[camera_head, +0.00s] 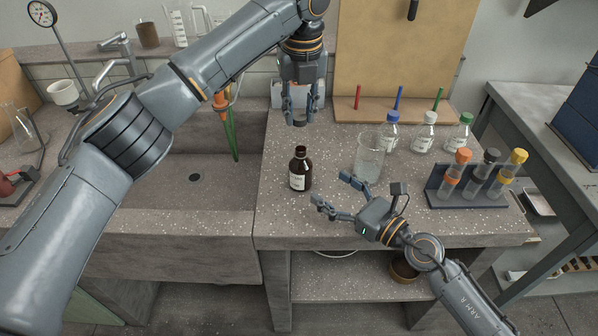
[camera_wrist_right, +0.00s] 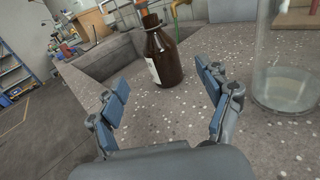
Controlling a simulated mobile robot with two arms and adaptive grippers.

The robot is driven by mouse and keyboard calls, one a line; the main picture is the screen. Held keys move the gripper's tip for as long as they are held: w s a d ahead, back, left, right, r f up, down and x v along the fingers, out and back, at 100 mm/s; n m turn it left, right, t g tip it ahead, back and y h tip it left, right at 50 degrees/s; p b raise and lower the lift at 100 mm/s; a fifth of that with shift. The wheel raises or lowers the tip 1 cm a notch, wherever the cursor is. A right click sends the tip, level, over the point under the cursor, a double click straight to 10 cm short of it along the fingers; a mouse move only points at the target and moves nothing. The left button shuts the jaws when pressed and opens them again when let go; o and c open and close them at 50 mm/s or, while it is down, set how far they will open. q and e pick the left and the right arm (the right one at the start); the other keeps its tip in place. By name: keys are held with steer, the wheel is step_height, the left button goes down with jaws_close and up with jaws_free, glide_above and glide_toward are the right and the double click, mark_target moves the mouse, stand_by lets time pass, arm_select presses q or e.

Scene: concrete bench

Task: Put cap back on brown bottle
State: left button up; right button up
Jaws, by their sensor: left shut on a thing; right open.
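The brown bottle (camera_head: 300,171) stands upright on the bench with a white label and no cap on its neck; it also shows in the right wrist view (camera_wrist_right: 165,60). My left gripper (camera_head: 299,118) points down above and behind the bottle, apart from it. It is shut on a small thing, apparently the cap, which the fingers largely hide. My right gripper (camera_head: 332,189) is open and empty, low at the right of the bottle. In the right wrist view its fingers (camera_wrist_right: 163,95) spread in front of the bottle without touching it.
A glass beaker (camera_head: 369,158) stands close to the right of the bottle. A rack (camera_head: 462,199) of capped tubes and several capped clear bottles (camera_head: 424,132) are farther right. The sink basin (camera_head: 185,200) lies to the left. The bench's front edge is near.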

mark_target(309, 172)
arm_select(q)
steer(key=shift+s+d+r, duration=0.1)
steer(key=shift+d, duration=0.05)
arm_select(e)
steer(key=x, duration=1)
steer(key=shift+c, duration=0.2)
jaws_close()
arm_select(q)
steer(key=shift+f, duration=2.5)
